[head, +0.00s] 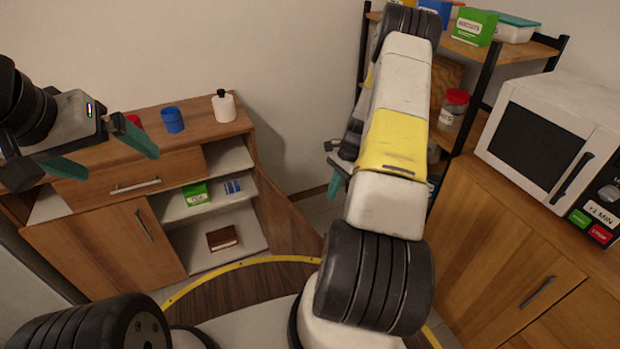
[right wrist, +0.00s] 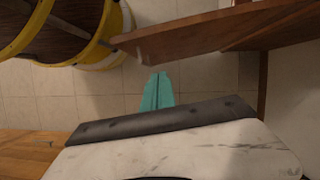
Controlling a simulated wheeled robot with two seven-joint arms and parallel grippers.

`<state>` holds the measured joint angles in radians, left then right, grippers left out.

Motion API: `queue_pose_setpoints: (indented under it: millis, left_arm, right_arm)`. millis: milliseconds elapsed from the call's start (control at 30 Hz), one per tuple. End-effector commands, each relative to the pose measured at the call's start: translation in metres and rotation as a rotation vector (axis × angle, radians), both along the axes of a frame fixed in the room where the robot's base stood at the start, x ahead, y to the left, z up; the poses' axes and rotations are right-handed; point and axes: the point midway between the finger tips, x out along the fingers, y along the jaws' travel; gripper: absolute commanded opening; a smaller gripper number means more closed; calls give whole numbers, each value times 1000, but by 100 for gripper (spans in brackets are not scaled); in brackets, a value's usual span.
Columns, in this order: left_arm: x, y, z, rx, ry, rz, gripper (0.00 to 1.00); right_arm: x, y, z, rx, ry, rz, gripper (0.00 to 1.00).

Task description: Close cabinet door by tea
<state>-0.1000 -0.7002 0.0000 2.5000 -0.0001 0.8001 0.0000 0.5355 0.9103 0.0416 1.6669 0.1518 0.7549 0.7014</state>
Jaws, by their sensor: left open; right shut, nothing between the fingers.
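The wooden cabinet (head: 190,135) stands against the wall, its right compartment exposed. A door panel (head: 287,222) stands open on the compartment's right side; it also shows in the right wrist view (right wrist: 205,35). A green box (head: 196,193), its label too small to read, sits on the inner shelf. My right gripper (head: 336,178) is shut and empty, to the right of the open door. In the right wrist view its fingertips (right wrist: 158,82) point toward the panel's edge; contact cannot be told. My left gripper (head: 98,152) is open and empty in front of the cabinet's left side.
The left cabinet door (head: 105,252) has a pale wedge above it; I cannot tell whether it is fully shut. A blue cup (head: 172,120) and white bottle (head: 224,106) stand on top. A shelf rack (head: 480,85) and microwave (head: 545,135) are at right.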

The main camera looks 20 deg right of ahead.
Motion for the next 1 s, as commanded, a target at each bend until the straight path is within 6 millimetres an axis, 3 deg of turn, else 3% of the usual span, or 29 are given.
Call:
queue_pose_setpoints:
  millis: [433, 700, 1000]
  left_arm:
    - [0, 0, 0, 0, 0, 0, 97]
    - [0, 0, 0, 0, 0, 0, 97]
    - [0, 0, 0, 0, 0, 0, 97]
  right_arm:
    - [-10, 34, -84, 3, 2, 3, 0]
    - [-17, 67, -83, 0, -1, 5, 0]
    - [-18, 72, -83, -1, -2, 4, 0]
